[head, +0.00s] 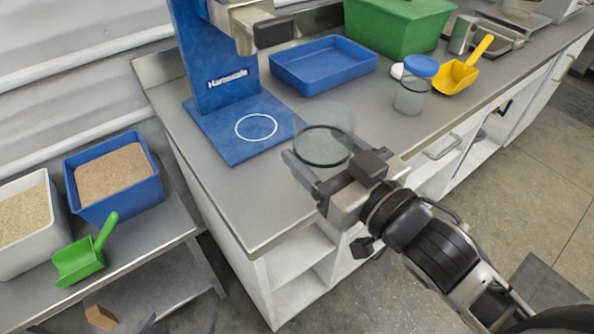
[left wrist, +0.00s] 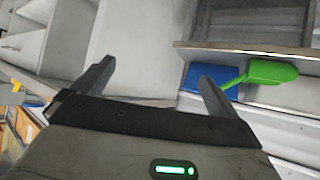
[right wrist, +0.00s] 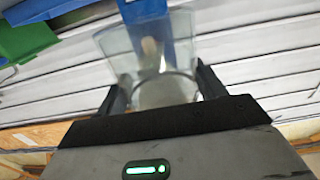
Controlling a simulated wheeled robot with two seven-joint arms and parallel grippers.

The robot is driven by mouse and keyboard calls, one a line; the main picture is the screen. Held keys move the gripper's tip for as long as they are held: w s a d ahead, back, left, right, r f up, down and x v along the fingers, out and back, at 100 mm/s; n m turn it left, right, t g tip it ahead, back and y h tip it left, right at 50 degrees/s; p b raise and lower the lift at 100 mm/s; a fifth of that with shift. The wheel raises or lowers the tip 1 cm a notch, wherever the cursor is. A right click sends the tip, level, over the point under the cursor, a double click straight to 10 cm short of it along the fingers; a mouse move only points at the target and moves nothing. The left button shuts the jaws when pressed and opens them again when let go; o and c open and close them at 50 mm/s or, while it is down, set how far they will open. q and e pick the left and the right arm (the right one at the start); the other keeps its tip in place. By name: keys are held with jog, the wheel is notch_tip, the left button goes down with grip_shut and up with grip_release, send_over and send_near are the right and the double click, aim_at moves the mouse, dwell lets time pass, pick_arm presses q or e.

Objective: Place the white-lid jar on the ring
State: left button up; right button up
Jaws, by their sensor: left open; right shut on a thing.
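A clear glass jar (head: 325,125) with a dark band is held in my right gripper (head: 322,172), above the counter's front edge. No lid shows on it. The jar also fills the space between the right fingers in the right wrist view (right wrist: 160,60). A white lid (head: 397,71) lies on the counter behind a blue-lid jar (head: 411,95). The white ring (head: 256,126) is drawn on the blue base plate (head: 215,140) of the hopper stand, left of the held jar, and is bare. My left gripper (left wrist: 154,78) is open and empty; only its fingertips show at the head view's bottom left.
A blue tray (head: 322,82), green bin (head: 385,28) and yellow scoop (head: 455,78) stand along the counter. The hopper's outlet (head: 270,33) overhangs the back of the plate. A lower bench holds a blue bin (head: 70,190), a pale bin (head: 50,245) and a green scoop (head: 82,262).

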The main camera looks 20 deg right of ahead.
jog(key=w+f+b, duration=0.2)
jog(key=w+f, duration=0.4)
jog(key=w+f+b, duration=0.3)
jog(key=w+f, duration=0.2)
jog(key=shift+w+a+f, duration=0.2)
jog(key=shift+w+f, duration=0.15)
jog(key=shift+f, duration=0.15)
pick_arm(q)
jog(key=shift+w+d+f+n+t+h, duration=0.2)
jog(key=shift+w+d+f, duration=0.1)
jog(key=shift+f, duration=0.3)
jog(key=shift+w+d+f+n+t+h, duration=0.1)
jog(key=shift+w+d+f+t, duration=0.15)
jog(key=shift+f, duration=0.35)
jog(key=shift+s, duration=0.1)
